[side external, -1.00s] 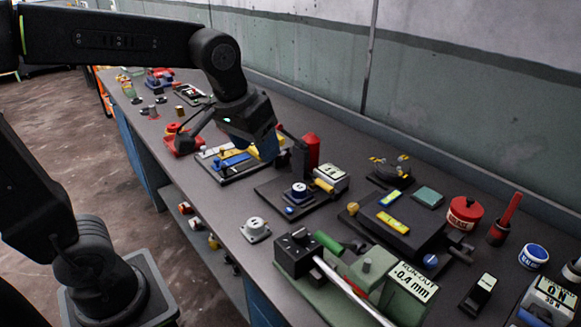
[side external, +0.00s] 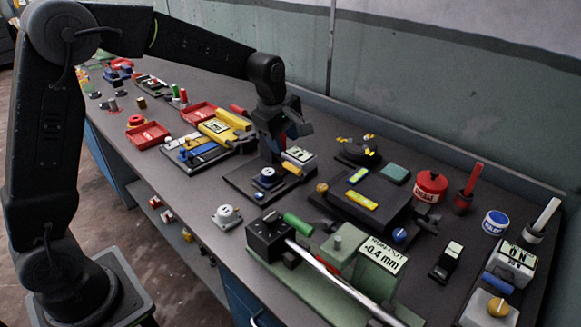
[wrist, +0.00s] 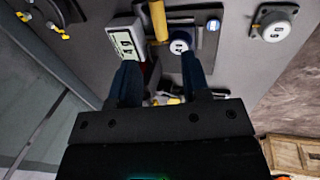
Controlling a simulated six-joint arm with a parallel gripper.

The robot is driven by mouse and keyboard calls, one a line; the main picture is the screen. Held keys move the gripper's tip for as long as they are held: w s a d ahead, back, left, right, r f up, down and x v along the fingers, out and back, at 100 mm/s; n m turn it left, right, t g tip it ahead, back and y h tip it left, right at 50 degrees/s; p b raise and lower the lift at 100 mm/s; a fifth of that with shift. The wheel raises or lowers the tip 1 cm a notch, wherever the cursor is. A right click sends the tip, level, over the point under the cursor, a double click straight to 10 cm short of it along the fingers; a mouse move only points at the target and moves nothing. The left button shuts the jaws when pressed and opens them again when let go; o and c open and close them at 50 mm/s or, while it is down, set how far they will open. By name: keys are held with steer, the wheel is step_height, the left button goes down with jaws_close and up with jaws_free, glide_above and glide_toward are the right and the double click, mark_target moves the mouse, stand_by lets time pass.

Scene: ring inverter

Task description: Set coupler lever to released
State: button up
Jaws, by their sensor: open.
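My gripper (side external: 270,150) is open and points down over a dark base plate (side external: 240,182). I cannot tell which part is the coupler lever. In the wrist view my two fingertips (wrist: 162,75) are apart. The yellow handle (wrist: 158,20) lies beyond them, between the display (wrist: 125,44) and the dial (wrist: 180,45). A small red part (wrist: 146,72) shows beside the left finger. Parts between and under the fingers are mostly hidden.
A white round button (side external: 226,215) sits near the bench edge.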

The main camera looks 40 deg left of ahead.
mark_target(290, 165)
steer(key=x, duration=1)
